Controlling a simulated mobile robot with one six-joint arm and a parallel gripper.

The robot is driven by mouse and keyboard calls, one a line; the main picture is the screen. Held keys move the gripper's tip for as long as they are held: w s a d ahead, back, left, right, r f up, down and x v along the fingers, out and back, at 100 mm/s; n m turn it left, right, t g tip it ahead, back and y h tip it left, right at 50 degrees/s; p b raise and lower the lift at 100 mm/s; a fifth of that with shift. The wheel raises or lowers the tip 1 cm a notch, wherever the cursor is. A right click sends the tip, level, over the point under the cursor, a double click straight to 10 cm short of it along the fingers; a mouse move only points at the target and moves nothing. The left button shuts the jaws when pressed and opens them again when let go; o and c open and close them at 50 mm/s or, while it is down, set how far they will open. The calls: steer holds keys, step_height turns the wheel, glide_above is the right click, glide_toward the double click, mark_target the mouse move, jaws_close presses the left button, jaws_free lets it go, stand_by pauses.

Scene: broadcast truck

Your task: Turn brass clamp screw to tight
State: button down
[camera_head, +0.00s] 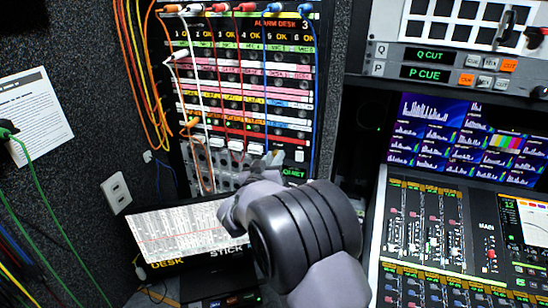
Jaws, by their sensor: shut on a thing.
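My gripper (265,165) reaches to the lower right part of the patch panel (302,110), just left of the green-lit "QUIET" label (293,174). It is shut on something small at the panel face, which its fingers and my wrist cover. I cannot make out the brass clamp screw as a separate shape; it appears hidden at the fingertips. How far the screw is turned cannot be seen.
Several coloured patch cables (241,75) hang across the panel close to my gripper. A laptop (182,232) stands below left. A mixing console (440,245) with a screen fills the right. A wall socket (116,192) is at left.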

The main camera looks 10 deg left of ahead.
steer(key=c, duration=1.3)
jaws_free()
steer(key=shift+o, duration=0.2)
steer(key=s+a, duration=0.2)
steer(key=s, duration=1.5)
steer(key=shift+s+a, duration=0.15)
steer(key=shift+a, duration=0.05)
